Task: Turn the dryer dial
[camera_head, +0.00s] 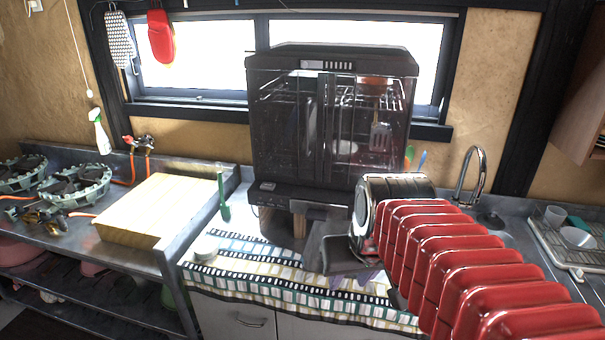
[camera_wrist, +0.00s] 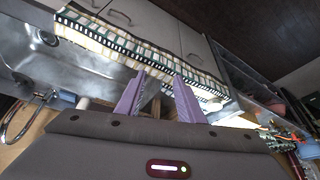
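The dryer (camera_head: 330,120) is a dark, clear-fronted dish cabinet on the counter below the window, with dishes and utensils inside. A dark lower panel with a small light patch (camera_head: 267,186) runs along its base; I cannot make out the dial clearly. My gripper (camera_wrist: 160,84) shows two purple fingers spread apart with nothing between them. In the head view its dark body is in front of the dryer's lower right, above the patterned cloth, and its fingers are mostly hidden. The dryer does not show clearly in the wrist view.
My red ribbed arm covers the right foreground. A patterned cloth (camera_head: 230,272) covers the counter's front. A wooden block (camera_head: 155,205) and stove burners (camera_head: 75,183) stand left. A faucet (camera_head: 471,175) and a dish tray (camera_head: 570,240) are right. A green-handled brush (camera_head: 222,195) is beside the dryer.

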